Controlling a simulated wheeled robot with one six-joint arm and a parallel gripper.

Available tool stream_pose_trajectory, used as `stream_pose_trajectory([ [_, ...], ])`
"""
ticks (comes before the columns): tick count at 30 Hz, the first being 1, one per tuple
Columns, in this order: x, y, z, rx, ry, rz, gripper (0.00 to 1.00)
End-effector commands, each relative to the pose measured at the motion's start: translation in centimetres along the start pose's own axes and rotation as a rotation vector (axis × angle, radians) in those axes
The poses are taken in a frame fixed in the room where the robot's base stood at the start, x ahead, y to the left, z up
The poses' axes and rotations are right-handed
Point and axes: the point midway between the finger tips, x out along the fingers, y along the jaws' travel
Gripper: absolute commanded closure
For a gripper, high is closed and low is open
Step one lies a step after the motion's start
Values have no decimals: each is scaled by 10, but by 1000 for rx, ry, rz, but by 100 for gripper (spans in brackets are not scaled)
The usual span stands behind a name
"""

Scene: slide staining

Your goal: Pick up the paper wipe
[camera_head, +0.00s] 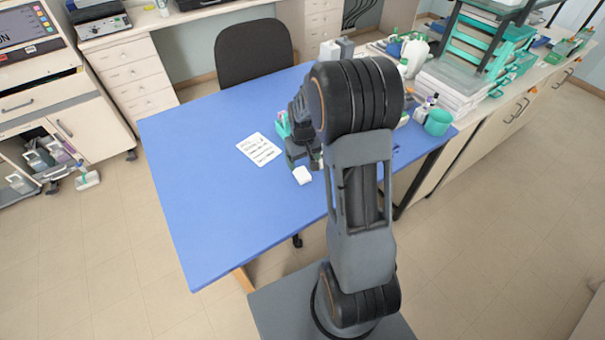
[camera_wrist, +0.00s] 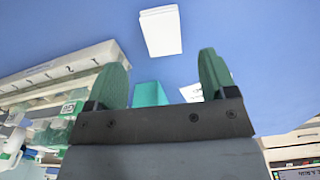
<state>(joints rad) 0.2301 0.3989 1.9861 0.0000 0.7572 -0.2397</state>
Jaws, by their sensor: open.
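The paper wipe (camera_head: 302,175) is a small white folded pad lying flat on the blue table, just in front of my gripper in the head view. In the wrist view the wipe (camera_wrist: 161,30) lies beyond the fingertips, near the top edge, apart from both. My gripper (camera_wrist: 164,75) is open, with its two green fingertips spread wide and nothing held. In the head view my arm hides much of the gripper.
A printed white sheet (camera_head: 259,149) lies left of the gripper on the blue table (camera_head: 200,200). A teal holder (camera_head: 282,126) stands behind the gripper; a teal cup (camera_head: 438,122) and bottles stand right. The table's left and front are clear.

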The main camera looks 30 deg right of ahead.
Motion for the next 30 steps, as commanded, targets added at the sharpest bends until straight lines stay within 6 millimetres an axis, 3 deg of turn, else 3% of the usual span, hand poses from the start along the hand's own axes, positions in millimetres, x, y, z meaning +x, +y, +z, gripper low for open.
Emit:
stream_pose_trajectory([
  [8,16,-1,0,0,-2,-1,22],
  [18,57,-3,-2,0,-2,-1,22],
  [28,64,-3,-2,0,1,0,22],
  [30,64,-3,-2,0,1,0,27],
])
